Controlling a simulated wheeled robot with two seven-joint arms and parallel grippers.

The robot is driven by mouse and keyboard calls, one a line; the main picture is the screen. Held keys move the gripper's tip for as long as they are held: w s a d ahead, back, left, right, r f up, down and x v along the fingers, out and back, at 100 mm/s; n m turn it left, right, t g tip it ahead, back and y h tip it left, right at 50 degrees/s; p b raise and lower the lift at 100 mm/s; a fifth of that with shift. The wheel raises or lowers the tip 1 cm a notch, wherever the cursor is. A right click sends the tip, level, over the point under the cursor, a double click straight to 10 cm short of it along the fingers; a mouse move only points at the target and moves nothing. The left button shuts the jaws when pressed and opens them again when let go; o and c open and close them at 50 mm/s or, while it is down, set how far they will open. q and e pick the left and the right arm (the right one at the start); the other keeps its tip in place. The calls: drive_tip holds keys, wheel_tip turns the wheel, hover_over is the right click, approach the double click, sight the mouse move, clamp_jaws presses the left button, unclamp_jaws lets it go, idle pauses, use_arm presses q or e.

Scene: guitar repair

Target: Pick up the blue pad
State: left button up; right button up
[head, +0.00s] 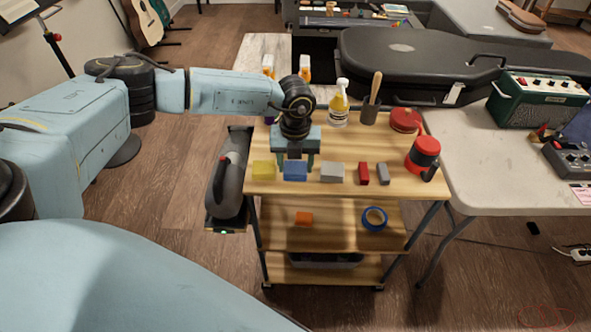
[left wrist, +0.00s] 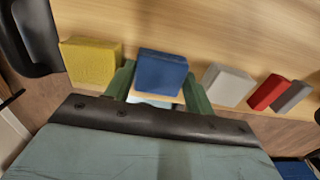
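The blue pad (head: 295,171) is a small block lying near the front edge of the wooden cart top, between a yellow block and a grey block. My left gripper (head: 295,158) is above and just behind it in the head view, fingers pointing down. In the left wrist view the blue pad (left wrist: 161,72) shows between the two green fingers (left wrist: 158,85), which are spread apart. Whether the fingers touch its sides cannot be made out. My right gripper is not in view.
A yellow block (head: 264,170) is close on the left, a grey block (head: 332,173) on the right, then a red block (head: 363,174) and a dark grey one (head: 383,174).

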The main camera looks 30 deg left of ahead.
sight(297, 167)
use_arm(q)
drive_tip(key=shift+f, duration=0.35)
drive_tip(key=shift+c, duration=0.3)
wheel_tip(297, 167, up, 10)
drive_tip(key=p, duration=0.1)
drive_tip(key=shift+d+r+p, duration=0.2)
drive_tip(key=shift+p, duration=0.2)
